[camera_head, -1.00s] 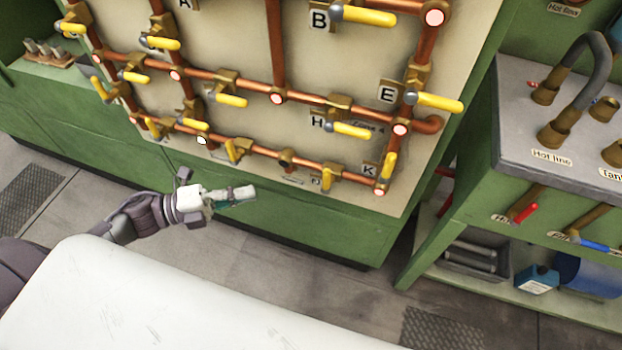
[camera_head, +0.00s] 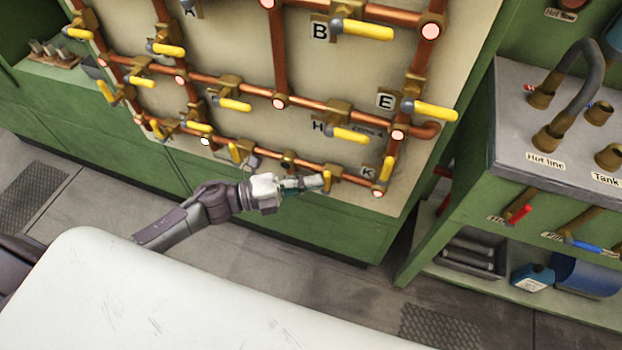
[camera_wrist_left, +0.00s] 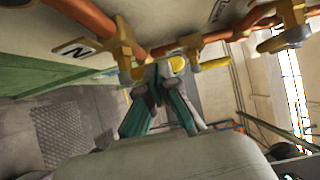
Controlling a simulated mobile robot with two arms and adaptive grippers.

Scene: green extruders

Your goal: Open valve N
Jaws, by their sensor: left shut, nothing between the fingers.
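A plate reading N (camera_wrist_left: 75,50) shows in the left wrist view, beside a brass valve body (camera_wrist_left: 124,42) on a copper pipe. In the head view, a brass valve with a yellow handle (camera_head: 327,181) stands on the lowest pipe. My left gripper (camera_head: 318,182) is shut and empty, its tips right by this handle; I cannot tell whether they touch. The wrist view shows its teal fingers (camera_wrist_left: 160,85) with a yellow handle part (camera_wrist_left: 178,63) just behind the tips. The N plate is not readable in the head view. My right gripper is not in view.
A green bench (camera_head: 440,235) with hoses stands further right. The floor (camera_head: 270,255) before the panel is clear.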

